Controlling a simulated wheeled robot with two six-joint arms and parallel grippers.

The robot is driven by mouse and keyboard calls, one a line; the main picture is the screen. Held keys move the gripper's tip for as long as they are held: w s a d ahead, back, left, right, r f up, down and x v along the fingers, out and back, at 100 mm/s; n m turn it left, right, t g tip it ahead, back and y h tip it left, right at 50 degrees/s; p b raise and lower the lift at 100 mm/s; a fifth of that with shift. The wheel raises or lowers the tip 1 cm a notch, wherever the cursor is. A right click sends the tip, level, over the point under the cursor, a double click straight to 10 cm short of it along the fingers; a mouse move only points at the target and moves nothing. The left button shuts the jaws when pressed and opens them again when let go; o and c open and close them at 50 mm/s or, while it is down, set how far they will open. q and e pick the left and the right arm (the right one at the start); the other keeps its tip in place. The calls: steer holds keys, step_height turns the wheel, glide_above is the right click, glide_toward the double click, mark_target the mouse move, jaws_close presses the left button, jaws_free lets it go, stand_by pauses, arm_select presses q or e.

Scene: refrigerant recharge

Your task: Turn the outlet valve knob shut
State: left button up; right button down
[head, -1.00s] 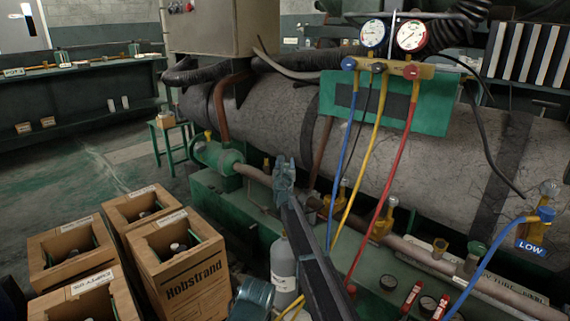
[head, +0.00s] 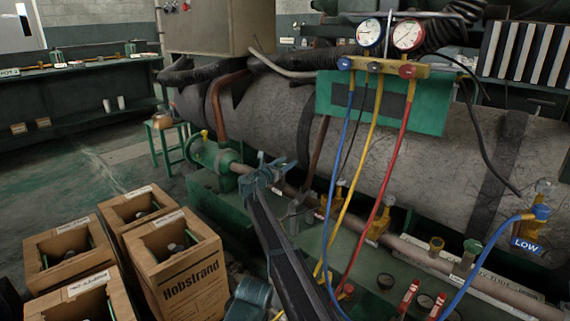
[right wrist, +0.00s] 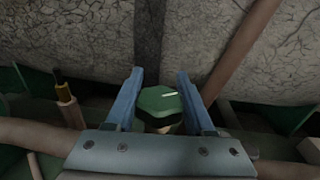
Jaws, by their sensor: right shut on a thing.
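The outlet valve knob (right wrist: 158,100) is a green, many-sided knob with a pale mark on top, in the middle of the right wrist view. My right gripper (right wrist: 160,88) has its two blue fingers on either side of it and is shut on it. In the head view my right gripper (head: 266,168) is over the pipe run in front of the big grey tank, and it hides the knob there. My left gripper is not in view.
The grey tank (head: 260,125) runs behind the pipe (head: 400,243). Gauges (head: 408,34) with blue, yellow and red hoses hang to the right of my arm. Open cardboard boxes (head: 180,265) stand at the lower left. A brown pipe (right wrist: 232,50) rises right of the knob.

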steer(key=shift+s+m+g+h, duration=0.1)
steer(key=shift+m+g+h, duration=0.2)
steer(key=shift+c, duration=1.3)
jaws_free()
